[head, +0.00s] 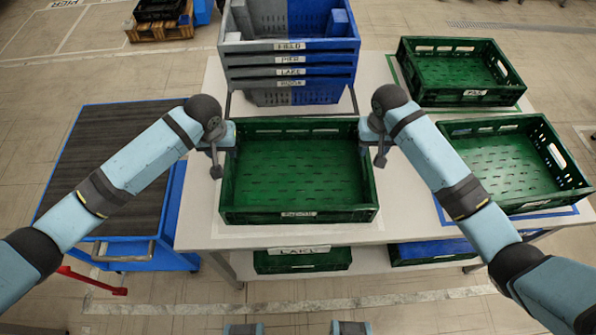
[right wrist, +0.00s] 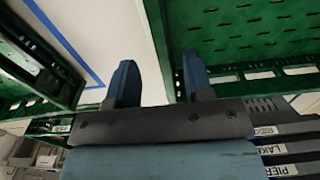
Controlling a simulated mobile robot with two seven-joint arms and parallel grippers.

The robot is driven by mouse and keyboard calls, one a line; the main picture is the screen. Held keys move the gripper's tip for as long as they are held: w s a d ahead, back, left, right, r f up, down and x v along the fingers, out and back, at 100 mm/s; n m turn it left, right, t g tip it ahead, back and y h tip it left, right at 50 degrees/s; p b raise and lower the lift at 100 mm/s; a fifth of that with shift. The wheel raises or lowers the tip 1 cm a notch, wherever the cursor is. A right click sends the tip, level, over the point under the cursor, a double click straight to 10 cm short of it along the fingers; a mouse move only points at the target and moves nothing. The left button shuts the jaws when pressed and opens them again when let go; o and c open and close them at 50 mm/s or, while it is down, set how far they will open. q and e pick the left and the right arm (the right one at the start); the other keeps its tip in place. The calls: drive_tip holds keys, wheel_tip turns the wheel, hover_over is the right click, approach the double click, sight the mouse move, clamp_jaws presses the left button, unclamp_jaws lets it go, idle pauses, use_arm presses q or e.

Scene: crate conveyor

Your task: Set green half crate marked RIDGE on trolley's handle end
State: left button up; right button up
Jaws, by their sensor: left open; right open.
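A green half crate (head: 298,216) stands on the white table in the middle of the head view, its front label too blurred to read surely. My left gripper (head: 228,136) is at the crate's left wall, and my right gripper (head: 367,132) is at its right wall, both near the back. Both are open. In the right wrist view, the right fingers (right wrist: 160,85) appear on either side of the crate's wall (right wrist: 160,45); contact cannot be told. The blue trolley (head: 175,215) with a dark, empty top stands at left, its handle (head: 122,254) at the near end.
A stack of grey-and-blue crates (head: 290,60) stands behind the crate. Two more green crates (head: 460,98) (head: 515,205) sit at right on the table (head: 405,205). Further crates (head: 300,262) lie below the table. A red bar (head: 90,281) lies near the trolley's near end.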

sight(227, 161)
use_arm(q)
drive_tip(key=f, duration=0.3)
drive_tip(key=w+f, duration=0.1)
drive_tip(key=f, duration=0.4)
drive_tip(key=shift+w+f, duration=0.15)
drive_tip(key=shift+f, duration=0.2)
use_arm(e)
wheel_tip(227, 161, down, 9)
drive_tip(key=shift+r, duration=0.1)
use_arm(q)
clamp_jaws()
use_arm(e)
clamp_jaws()
